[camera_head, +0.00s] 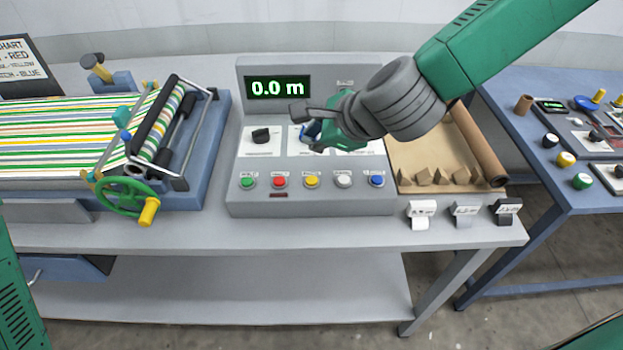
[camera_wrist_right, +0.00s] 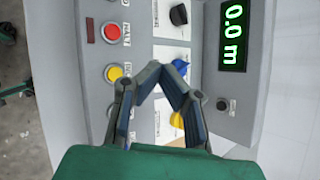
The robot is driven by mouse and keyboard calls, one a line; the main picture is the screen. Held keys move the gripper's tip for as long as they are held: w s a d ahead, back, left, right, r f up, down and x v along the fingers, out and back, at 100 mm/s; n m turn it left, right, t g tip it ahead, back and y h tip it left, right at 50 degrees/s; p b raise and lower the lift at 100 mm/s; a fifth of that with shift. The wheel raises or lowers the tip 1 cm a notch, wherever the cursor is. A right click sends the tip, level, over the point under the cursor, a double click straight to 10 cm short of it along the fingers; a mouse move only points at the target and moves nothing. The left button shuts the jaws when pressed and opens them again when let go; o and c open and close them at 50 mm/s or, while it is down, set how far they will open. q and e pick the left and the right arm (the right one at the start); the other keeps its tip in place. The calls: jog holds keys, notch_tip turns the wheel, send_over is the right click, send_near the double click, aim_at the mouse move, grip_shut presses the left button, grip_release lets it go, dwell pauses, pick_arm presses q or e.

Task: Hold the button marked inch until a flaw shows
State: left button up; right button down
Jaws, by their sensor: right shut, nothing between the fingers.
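The grey control panel (camera_head: 303,200) has a row of green, red (camera_head: 279,182), yellow (camera_head: 311,181), white (camera_head: 343,181) and blue (camera_head: 376,181) buttons. Their labels are too small to read surely in the head view. In the right wrist view the red button (camera_wrist_right: 111,33) and yellow button (camera_wrist_right: 114,73) show beside partly readable labels. The display (camera_head: 278,88) reads 0.0 m. My right gripper (camera_head: 303,115) is shut and empty, above the knobs behind the button row; it also shows in the right wrist view (camera_wrist_right: 166,70). Striped cloth (camera_head: 55,138) lies on the roller machine at left. My left gripper is not seen.
A green handwheel (camera_head: 132,197) with a yellow handle stands left of the panel. A brown tray (camera_head: 430,155) with several wedge pieces is at right, with tag holders (camera_head: 421,213) in front. A chart (camera_head: 22,64) stands at far left. The bench front is clear.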

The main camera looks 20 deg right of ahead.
aim_at(312, 180)
notch_tip(312, 180, down, 7)
jog(key=b, duration=0.5)
jog(key=shift+f+b, duration=0.1)
jog(key=shift+b, duration=0.3)
jog(key=shift+f+b, duration=0.35)
jog(key=shift+f, duration=0.1)
dwell(0.4)
jog(key=shift+f, duration=0.35)
jog(key=shift+s+f+b, duration=0.1)
jog(key=shift+f+b, duration=0.3)
jog(key=shift+b, duration=0.1)
dwell(0.4)
jog(key=shift+r, duration=0.1)
dwell(1.8)
jog(key=shift+r+p, duration=0.75)
